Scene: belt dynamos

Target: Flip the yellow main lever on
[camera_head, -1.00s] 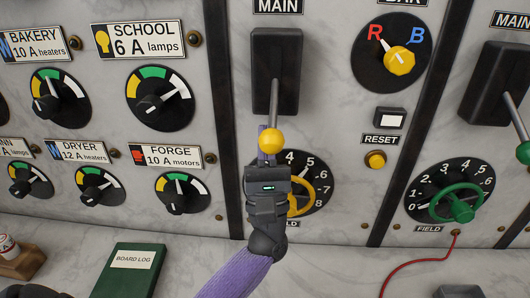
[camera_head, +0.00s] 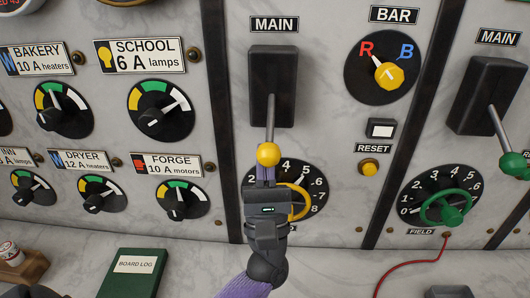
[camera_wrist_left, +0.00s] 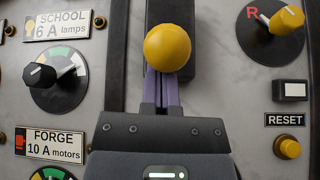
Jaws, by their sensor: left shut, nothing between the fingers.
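The yellow main lever's ball knob (camera_head: 268,154) hangs at the lower end of a metal rod below a black switch box (camera_head: 273,85) under a MAIN plate. The lever points down. My left gripper (camera_head: 266,173) is shut and empty, its purple fingers right at the underside of the knob. In the left wrist view the knob (camera_wrist_left: 167,48) covers the fingertips (camera_wrist_left: 167,78), so I cannot tell whether they touch it. The yellow field wheel (camera_head: 299,201) is partly hidden behind my gripper. My right gripper is not in view.
A second MAIN switch with a green knob (camera_head: 513,164) and a green field wheel (camera_head: 445,208) are at the right. The BAR selector (camera_head: 388,75) and RESET button (camera_head: 369,168) sit right of the yellow lever. The board log (camera_head: 132,272) lies on the ledge.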

